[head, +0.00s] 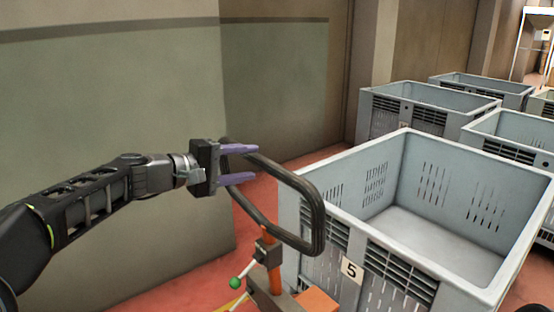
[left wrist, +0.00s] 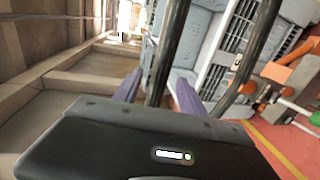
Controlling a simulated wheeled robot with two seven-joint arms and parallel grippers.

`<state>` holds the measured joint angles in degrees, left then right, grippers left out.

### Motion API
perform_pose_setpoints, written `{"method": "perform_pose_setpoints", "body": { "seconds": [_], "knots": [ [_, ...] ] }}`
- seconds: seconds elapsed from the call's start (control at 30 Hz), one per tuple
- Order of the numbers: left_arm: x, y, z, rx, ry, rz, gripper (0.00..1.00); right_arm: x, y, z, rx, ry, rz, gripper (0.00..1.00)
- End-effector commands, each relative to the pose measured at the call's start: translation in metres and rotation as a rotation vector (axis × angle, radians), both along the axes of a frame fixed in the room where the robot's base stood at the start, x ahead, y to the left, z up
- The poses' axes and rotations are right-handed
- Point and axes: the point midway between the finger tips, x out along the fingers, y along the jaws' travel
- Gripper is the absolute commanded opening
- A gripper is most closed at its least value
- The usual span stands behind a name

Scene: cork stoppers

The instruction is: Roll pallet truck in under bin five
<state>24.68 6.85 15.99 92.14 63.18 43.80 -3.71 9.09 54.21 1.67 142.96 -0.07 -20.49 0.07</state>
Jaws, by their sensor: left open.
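The pallet truck's black loop handle (head: 316,215) stands upright on an orange shaft (head: 273,275), with a green-knobbed lever (head: 236,283) beside it. Bin five (head: 390,285) is a large grey open bin with a "5" label (head: 351,269), just behind and right of the handle. Its floor is bare. My left gripper (head: 240,164) is open, its purple fingers at the handle's left side. In the left wrist view the handle bars (left wrist: 165,55) pass close by the purple fingers (left wrist: 158,98); I cannot tell whether they touch. The truck's forks are hidden. My right gripper is not in view.
More grey bins (head: 415,103) stand behind bin five and to its right. A grey-green and beige wall (head: 110,120) is close on the left. Red floor (head: 185,290) shows between the wall and the bins.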

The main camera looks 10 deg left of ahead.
Motion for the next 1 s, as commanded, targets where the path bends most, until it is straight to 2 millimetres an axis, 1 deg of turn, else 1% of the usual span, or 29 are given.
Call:
{"method": "perform_pose_setpoints", "body": {
  "seconds": [0.33, 0.47, 0.57, 0.9, 1.0],
  "knots": [
    [0.0, 0.0, 0.0, 0.01, -0.008, -0.003, 0.49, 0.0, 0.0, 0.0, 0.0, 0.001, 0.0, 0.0],
    [0.004, -0.003, -0.001, 0.01, -0.007, -0.002, 0.49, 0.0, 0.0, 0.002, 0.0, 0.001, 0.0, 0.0],
    [0.01, -0.008, -0.002, 0.009, -0.006, -0.004, 0.49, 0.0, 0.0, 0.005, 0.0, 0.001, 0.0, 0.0],
    [0.049, -0.04, -0.011, 0.008, -0.005, -0.004, 0.49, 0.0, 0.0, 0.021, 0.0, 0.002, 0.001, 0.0],
    [0.056, -0.046, -0.013, 0.008, -0.007, -0.003, 0.49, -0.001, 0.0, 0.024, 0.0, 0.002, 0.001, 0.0]
  ]
}}
